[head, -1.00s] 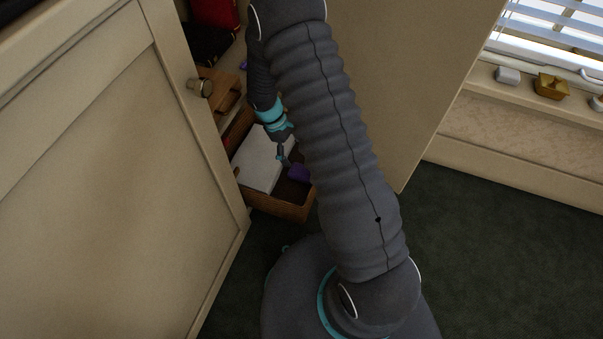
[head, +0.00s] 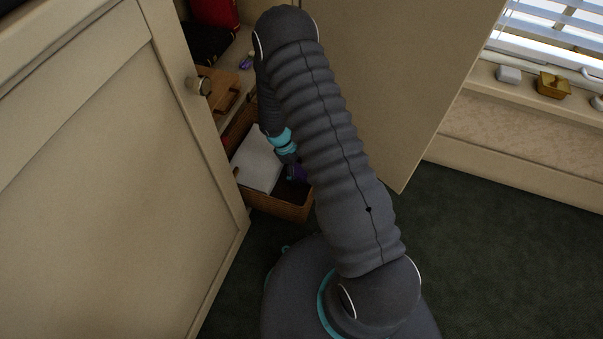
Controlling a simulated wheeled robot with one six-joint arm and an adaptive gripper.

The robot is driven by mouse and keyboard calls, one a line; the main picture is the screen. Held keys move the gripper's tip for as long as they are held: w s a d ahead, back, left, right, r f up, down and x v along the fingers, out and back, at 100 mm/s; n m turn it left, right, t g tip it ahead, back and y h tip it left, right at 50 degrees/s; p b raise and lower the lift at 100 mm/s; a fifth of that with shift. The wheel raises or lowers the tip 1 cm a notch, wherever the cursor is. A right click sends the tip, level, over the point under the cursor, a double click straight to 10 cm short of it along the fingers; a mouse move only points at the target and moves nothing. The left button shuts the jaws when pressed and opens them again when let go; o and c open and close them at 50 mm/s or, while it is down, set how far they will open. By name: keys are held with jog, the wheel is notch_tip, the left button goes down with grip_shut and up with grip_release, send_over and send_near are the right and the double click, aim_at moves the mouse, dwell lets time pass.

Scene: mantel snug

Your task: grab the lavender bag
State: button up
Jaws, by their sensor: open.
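The lavender bag (head: 297,174) is a small dark purple shape in a brown wicker basket (head: 280,208) inside the open cupboard. It lies beside a white flat thing (head: 257,160) in the same basket. My gripper (head: 290,163) reaches down into the basket right at the bag and covers part of it. Its jaws are open, and the fingertips are small and partly hidden. I cannot tell whether they touch the bag.
A shelf above the basket holds a wooden thing (head: 220,90) and a small purple item (head: 246,63). Dark carpet (head: 490,250) is clear at right.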

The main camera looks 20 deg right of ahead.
jog(key=shift+c, duration=0.3)
jog(key=c, duration=1.1)
